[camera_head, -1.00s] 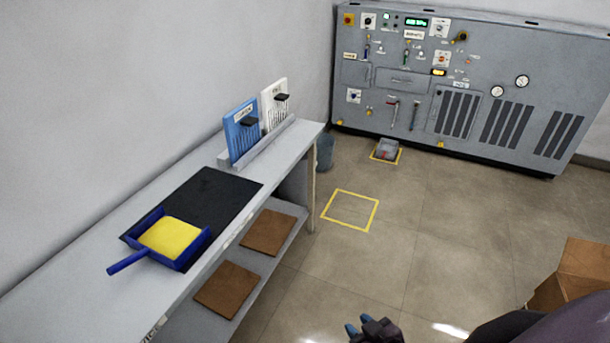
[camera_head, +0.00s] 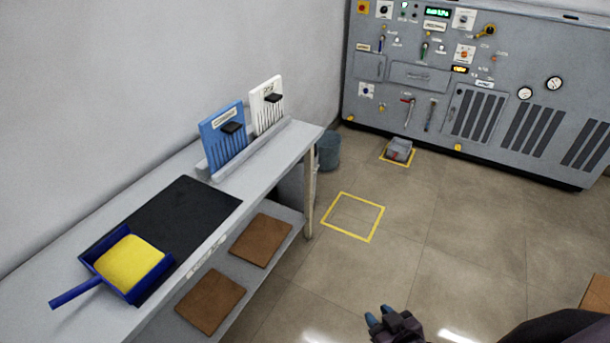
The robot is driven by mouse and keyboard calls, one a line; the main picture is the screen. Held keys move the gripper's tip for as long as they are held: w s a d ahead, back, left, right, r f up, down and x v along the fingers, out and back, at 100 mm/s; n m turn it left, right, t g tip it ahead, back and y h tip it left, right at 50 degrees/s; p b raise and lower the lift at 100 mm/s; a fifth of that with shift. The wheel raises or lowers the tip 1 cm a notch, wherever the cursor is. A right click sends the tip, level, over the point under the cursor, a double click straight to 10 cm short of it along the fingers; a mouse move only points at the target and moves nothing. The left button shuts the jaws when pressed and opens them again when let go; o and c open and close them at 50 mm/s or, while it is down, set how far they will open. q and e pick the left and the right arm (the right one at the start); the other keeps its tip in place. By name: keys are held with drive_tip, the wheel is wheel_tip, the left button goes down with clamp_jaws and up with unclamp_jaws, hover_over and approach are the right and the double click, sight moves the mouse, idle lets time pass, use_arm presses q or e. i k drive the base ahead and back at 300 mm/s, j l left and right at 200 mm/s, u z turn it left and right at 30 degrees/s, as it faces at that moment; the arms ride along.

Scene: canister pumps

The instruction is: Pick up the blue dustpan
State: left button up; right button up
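The blue dustpan (camera_head: 127,290) lies on the black mat (camera_head: 190,208) on the grey bench, at the lower left of the head view. Its handle points to the lower left, past the mat's edge. A yellow block or sponge-like piece (camera_head: 129,262) fills its pan. My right gripper (camera_head: 376,316) shows at the bottom, over the floor to the right of the bench and well apart from the dustpan. Its blue-tipped fingers are small and partly cut off, so I cannot tell how far they are open. My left gripper is not in view.
A blue board (camera_head: 224,140) and a white board (camera_head: 267,106) stand in a rack at the bench's far end. Brown panels (camera_head: 262,240) lie on the lower shelf. A grey bucket (camera_head: 328,152) stands behind the bench. A grey machine (camera_head: 470,90) fills the back. The middle floor is clear.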

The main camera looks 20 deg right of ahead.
sight(125, 262)
drive_tip(key=i+l, duration=0.2)
drive_tip(key=l, duration=0.2)
drive_tip(key=i+l+z, duration=0.1)
drive_tip(key=l, duration=0.35)
drive_tip(key=i+l, duration=0.15)
drive_tip(key=l, duration=0.2)
drive_tip(key=i+l, duration=0.15)
drive_tip(key=l, duration=0.2)
drive_tip(key=i+l, duration=0.15)
drive_tip(key=l, duration=0.2)
drive_tip(key=u, duration=1.95)
drive_tip(key=i+j+z, duration=0.15)
drive_tip(key=j+z, duration=0.2)
drive_tip(key=j, duration=0.15)
drive_tip(key=j+z, duration=0.35)
drive_tip(key=j, duration=0.2)
drive_tip(key=j+z, duration=0.35)
drive_tip(key=j, duration=0.2)
drive_tip(key=i, duration=0.05)
